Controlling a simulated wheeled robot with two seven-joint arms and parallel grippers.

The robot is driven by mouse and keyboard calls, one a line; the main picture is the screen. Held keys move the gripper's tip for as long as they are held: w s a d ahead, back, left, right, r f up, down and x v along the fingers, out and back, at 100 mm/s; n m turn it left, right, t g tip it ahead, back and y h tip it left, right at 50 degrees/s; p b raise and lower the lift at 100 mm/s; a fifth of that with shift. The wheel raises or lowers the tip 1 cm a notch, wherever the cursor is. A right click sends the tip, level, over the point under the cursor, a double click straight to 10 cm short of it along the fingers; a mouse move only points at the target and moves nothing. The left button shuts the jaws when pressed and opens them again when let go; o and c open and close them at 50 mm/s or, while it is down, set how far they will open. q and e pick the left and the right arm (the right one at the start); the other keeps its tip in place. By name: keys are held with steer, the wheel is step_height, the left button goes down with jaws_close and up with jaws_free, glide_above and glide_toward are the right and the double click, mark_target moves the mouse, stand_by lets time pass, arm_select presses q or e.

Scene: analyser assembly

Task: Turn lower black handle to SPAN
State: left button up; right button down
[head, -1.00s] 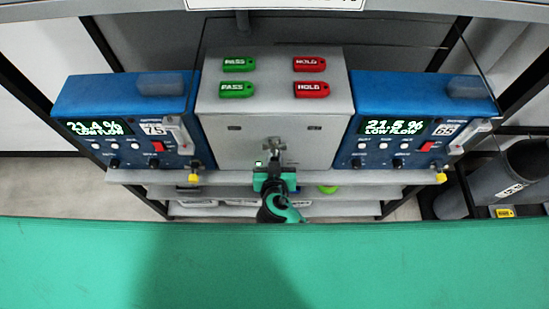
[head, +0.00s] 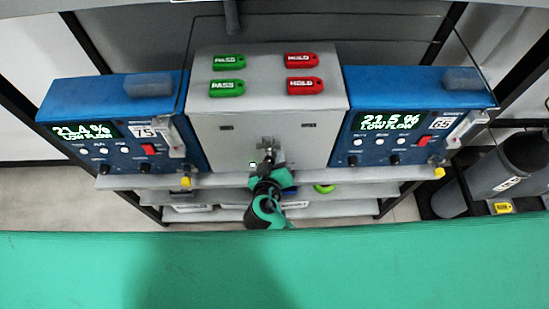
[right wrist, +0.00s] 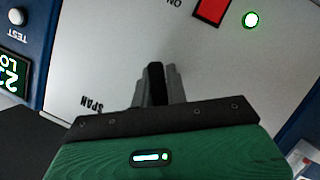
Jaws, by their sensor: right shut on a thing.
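The grey panel box (head: 215,130) stands in the middle, between two blue analysers. My right gripper (head: 267,155) is at the lower front of this box. In the right wrist view my right gripper (right wrist: 155,88) has its grey fingers shut on the lower black handle (right wrist: 155,72), which shows as a dark strip between them. The SPAN label (right wrist: 92,105) is on the panel to the left of the fingers, turned in the picture. The handle's pointing direction is mostly hidden by the fingers. My left gripper is not in view.
A red switch (right wrist: 212,10) and a lit green lamp (right wrist: 251,20) are on the panel near the gripper. The left analyser (head: 110,100) and right analyser (head: 415,88) flank the box. Green and red tags lie on its top. A green surface (head: 420,265) fills the foreground.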

steer(key=shift+r, duration=0.15)
stand_by(0.3)
steer(key=c, duration=1.4)
jaws_free()
steer(key=b+v, duration=0.4)
steer(key=v, duration=0.9)
steer(key=shift+s+b, duration=0.35)
steer(key=shift+a, duration=0.1)
